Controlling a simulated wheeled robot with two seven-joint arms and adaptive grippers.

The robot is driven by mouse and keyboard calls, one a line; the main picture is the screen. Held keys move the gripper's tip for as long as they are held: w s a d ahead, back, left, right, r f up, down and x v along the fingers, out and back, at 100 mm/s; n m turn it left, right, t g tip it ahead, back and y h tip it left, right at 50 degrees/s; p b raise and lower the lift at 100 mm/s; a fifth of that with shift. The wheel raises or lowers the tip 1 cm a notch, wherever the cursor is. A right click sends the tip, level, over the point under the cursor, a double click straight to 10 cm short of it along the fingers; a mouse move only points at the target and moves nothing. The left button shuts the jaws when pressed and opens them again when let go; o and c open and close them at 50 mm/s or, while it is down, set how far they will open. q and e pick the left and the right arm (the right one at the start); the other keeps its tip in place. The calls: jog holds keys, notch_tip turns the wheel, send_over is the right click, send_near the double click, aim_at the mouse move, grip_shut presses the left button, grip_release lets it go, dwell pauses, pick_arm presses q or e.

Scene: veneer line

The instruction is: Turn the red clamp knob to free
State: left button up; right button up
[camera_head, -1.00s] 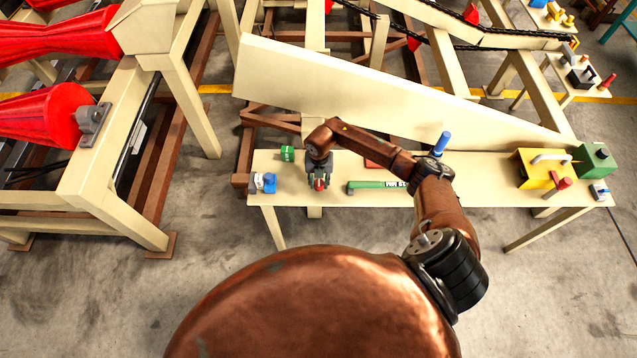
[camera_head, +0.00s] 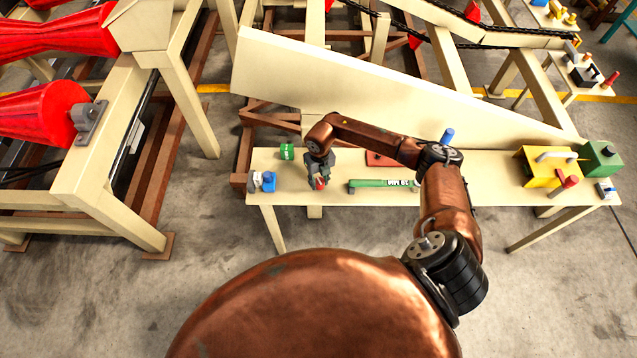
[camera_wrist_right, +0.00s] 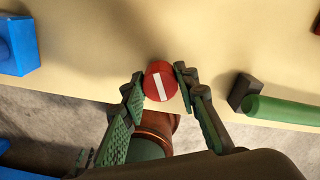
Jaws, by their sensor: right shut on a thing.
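The red clamp knob (camera_wrist_right: 161,82) has a white bar on its top face, which slants in the right wrist view. In the head view the knob (camera_head: 320,184) shows as a small red patch near the front edge of the cream table, left of the green-handled tool. My right gripper (camera_wrist_right: 160,85) is shut on the knob, with one finger on each side of it. In the head view the right gripper (camera_head: 319,180) points down at the table. The knob's base is mostly hidden. My left gripper is not in view.
A long cream panel (camera_head: 390,95) rises behind.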

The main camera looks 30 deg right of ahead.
jog(key=n+b, duration=0.2)
jog(key=n, duration=0.1)
jog(key=shift+f+n, duration=0.15)
jog(key=shift+n, duration=0.15)
jog(key=n+b, duration=0.2)
jog(key=n, duration=0.1)
jog(key=shift+n+b, duration=0.3)
jog(key=n+b, duration=0.2)
jog(key=n, duration=0.2)
jog(key=shift+n+b, duration=0.5)
jog(key=shift+n, duration=0.2)
jog(key=shift+d+r, duration=0.1)
jog(key=shift+r, duration=0.1)
jog(key=o, duration=1.1)
jog(key=shift+o, duration=0.2)
